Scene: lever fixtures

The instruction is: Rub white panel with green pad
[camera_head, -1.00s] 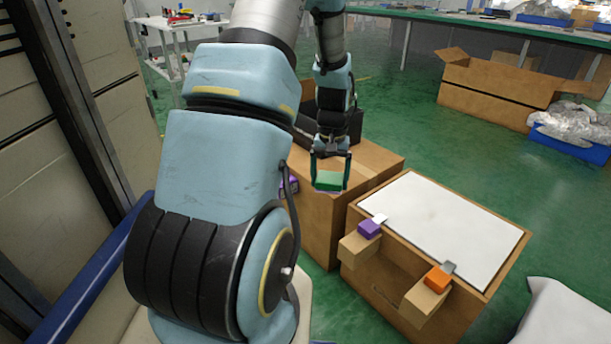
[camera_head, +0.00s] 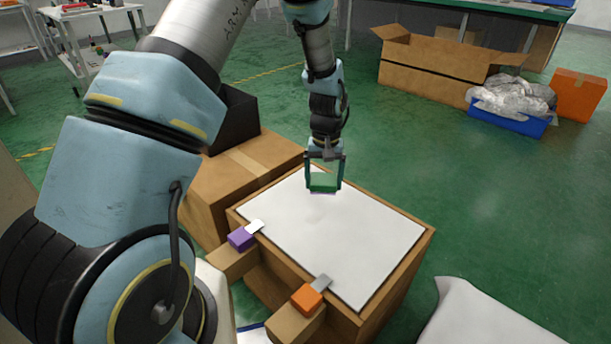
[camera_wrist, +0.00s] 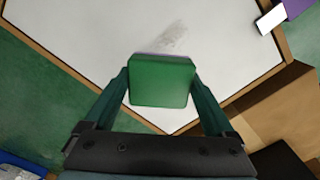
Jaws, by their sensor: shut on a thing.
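My gripper (camera_head: 324,172) is shut on the green pad (camera_head: 323,182) and holds it over the back part of the white panel (camera_head: 340,235). The pad also shows between the fingers in the wrist view (camera_wrist: 161,81). Whether it touches the panel is not clear. The white panel lies flat on top of a brown box. A faint grey smudge (camera_wrist: 172,40) shows on the panel just beyond the pad in the wrist view.
A purple block (camera_head: 240,239) and an orange block (camera_head: 307,298) sit on wooden arms at the panel box's near side. A closed cardboard box (camera_head: 240,175) stands to the left. An open carton (camera_head: 440,65) and a blue bin (camera_head: 510,118) lie behind on green floor.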

